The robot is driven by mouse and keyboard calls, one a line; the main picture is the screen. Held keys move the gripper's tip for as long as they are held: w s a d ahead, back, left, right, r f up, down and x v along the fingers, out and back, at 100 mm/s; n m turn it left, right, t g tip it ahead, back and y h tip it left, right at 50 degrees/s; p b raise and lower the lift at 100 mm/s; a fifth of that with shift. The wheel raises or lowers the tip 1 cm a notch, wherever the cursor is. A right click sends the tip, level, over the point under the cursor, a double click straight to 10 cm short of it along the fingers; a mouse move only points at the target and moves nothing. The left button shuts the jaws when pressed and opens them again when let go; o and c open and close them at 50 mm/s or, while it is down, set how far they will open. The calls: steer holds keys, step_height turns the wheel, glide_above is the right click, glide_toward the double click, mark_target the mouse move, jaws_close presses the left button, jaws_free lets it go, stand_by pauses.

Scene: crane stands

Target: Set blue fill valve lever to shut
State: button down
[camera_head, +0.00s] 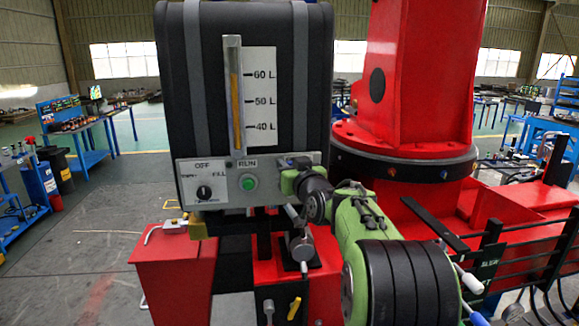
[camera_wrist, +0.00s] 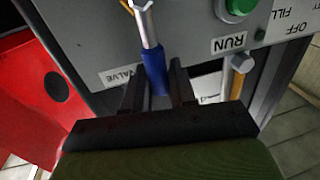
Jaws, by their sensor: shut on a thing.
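The blue fill valve lever (camera_wrist: 153,74) is a grey rod with a blue grip, on the grey control panel. My gripper (camera_wrist: 154,84) has its two dark fingers on either side of the blue grip and is shut on it. The rod runs from the grip to a pivot at the top edge of the wrist view. A label ending in "VALVE" (camera_wrist: 122,75) sits beside the lever. In the head view my gripper (camera_head: 290,162) is at the panel's right end and hides the lever. The lever's set position cannot be read.
The panel (camera_head: 222,198) carries a green RUN button (camera_head: 248,183) and a black selector knob (camera_head: 205,192). Above it, a sight gauge (camera_head: 234,95) shows an orange column near 60 L. A red crane column (camera_head: 415,75) stands right.

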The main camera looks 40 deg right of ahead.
stand_by(0.3)
steer(key=s+d+f+m+h+b, duration=0.1)
steer(key=d+f+m+h+b, duration=0.1)
steer(key=m+b, duration=0.4)
steer(key=s+d+f+m+h+b, duration=0.2)
steer(key=d+f+m+b, duration=0.2)
steer(key=m, duration=1)
steer(key=shift+d+f+t+b, duration=0.35)
steer(key=shift+f+b, duration=0.45)
steer(key=shift+b, duration=0.9)
steer(key=shift+s, duration=0.1)
steer(key=c, duration=1.1)
jaws_free()
steer(key=shift+o, duration=0.2)
